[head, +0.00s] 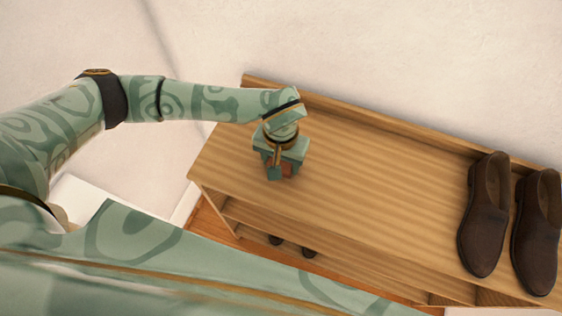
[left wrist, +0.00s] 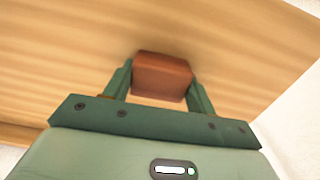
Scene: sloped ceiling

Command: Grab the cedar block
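The cedar block (left wrist: 162,75) is a small reddish-brown block between the two fingers of my left gripper (left wrist: 160,82) in the left wrist view. The fingers appear to touch its two sides. In the head view my left gripper (head: 281,168) points down over the left part of the wooden bench top, and a bit of the cedar block (head: 287,170) shows below it; the rest is hidden. I cannot tell whether the block is clear of the bench. My right gripper is in neither view.
The wooden shoe bench (head: 370,165) has a low raised back edge against the pale wall. Two dark brown shoes (head: 485,215) (head: 537,232) stand at its right end. More dark shoes (head: 292,246) show on the lower shelf. The middle of the bench top is clear.

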